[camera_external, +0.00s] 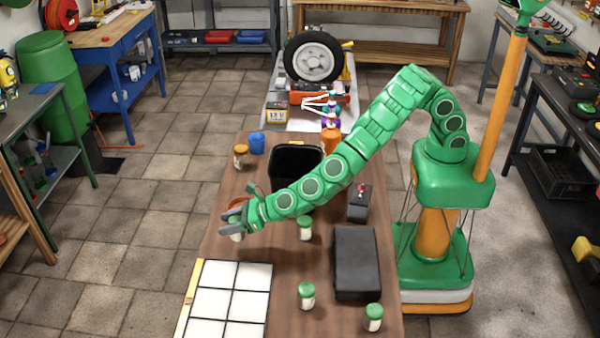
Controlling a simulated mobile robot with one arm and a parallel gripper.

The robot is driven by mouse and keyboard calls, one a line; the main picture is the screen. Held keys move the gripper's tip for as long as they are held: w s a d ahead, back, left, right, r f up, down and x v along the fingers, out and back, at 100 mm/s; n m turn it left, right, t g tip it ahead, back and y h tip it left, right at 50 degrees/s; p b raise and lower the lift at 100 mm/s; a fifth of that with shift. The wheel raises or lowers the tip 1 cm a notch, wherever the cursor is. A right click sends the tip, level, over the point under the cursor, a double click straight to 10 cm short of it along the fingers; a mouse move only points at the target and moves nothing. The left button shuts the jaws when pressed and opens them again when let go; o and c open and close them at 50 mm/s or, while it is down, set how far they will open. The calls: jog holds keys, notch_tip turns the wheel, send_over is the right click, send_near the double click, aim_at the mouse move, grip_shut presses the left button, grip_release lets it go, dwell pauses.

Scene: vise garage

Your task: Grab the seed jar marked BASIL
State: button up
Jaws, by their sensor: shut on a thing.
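My gripper (232,220) is over the left edge of the wooden table, shut on a pale seed jar (237,237). Three other seed jars with green lids stand upright on the table: one (305,229) just right of my gripper, one (306,296) nearer the front, and one (374,318) at the front right. The labels are too small to read, so I cannot tell which jar is marked BASIL.
A white gridded tray (230,302) lies at the table's front left. A black case (355,265) and a small dark box (358,208) are at the right. A black bin (291,152), a jar with an amber lid (240,157) and a blue cup (257,142) stand farther back.

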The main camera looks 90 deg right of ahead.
aim_at(236, 216)
jog(key=s+r, duration=0.1)
jog(key=s+d+r, duration=0.1)
jog(key=r, duration=0.1)
jog(key=shift+d, duration=0.15)
jog(key=s+d+r, duration=0.4)
jog(key=s, duration=0.4)
jog(key=shift+d+r, duration=0.15)
jog(key=shift+d, duration=0.2)
